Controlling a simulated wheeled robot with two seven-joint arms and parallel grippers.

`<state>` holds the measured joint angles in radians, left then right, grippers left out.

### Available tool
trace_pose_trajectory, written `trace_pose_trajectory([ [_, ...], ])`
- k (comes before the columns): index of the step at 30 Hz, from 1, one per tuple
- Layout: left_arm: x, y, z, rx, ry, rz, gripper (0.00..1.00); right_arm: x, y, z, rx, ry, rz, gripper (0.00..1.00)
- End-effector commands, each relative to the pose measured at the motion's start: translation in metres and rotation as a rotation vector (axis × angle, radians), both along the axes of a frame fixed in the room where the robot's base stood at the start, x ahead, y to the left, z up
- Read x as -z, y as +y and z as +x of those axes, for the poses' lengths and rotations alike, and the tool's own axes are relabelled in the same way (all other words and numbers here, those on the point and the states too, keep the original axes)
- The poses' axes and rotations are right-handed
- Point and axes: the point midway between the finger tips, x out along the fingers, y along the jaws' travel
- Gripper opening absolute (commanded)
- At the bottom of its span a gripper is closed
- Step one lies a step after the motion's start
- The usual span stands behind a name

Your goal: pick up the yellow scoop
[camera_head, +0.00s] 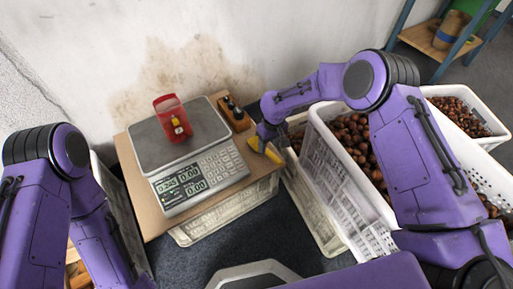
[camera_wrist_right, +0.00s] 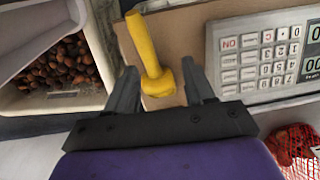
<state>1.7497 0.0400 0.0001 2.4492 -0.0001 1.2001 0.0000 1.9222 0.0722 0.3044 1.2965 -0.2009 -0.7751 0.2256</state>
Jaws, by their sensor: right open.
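The yellow scoop (camera_head: 272,153) lies at the right edge of the wooden board, beside the scale. My right gripper (camera_wrist_right: 160,78) is open, with a gap showing between each finger and the handle. In the head view the right gripper (camera_head: 262,141) is at the scoop and partly covers it. My left arm shows at the left, but its gripper is out of view.
A dark object on a wooden block (camera_head: 236,112) stands behind. A white crate (camera_head: 335,187) of chestnuts is close on the right.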

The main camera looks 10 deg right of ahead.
Motion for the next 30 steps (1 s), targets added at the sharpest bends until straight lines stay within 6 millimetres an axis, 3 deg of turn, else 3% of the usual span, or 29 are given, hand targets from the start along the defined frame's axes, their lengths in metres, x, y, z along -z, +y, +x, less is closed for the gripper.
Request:
trace_pose_trajectory([
  [1, 0.014, 0.000, 0.000, 0.000, 0.000, 0.000, 0.00, 0.000, -0.004, 0.012, -0.025, -0.001, -0.025, 0.53],
  [5, 0.020, 0.000, 0.000, 0.000, 0.001, -0.001, 0.00, -0.005, -0.011, 0.023, -0.058, 0.009, -0.064, 0.53],
  [10, 0.027, 0.000, -0.001, 0.000, 0.001, 0.000, 0.00, 0.025, -0.009, 0.022, -0.064, 0.012, -0.067, 0.53],
  [17, 0.033, 0.000, -0.001, 0.000, 0.001, 0.000, 0.00, 0.048, -0.007, 0.020, -0.065, 0.013, -0.067, 0.53],
  [24, 0.046, 0.000, 0.000, 0.000, 0.001, -0.001, 0.00, 0.089, -0.005, 0.015, -0.063, 0.012, -0.066, 0.53],
  [30, 0.045, 0.000, 0.000, 0.000, 0.000, 0.000, 0.00, 0.089, -0.005, 0.016, -0.064, 0.010, -0.066, 0.53],
])
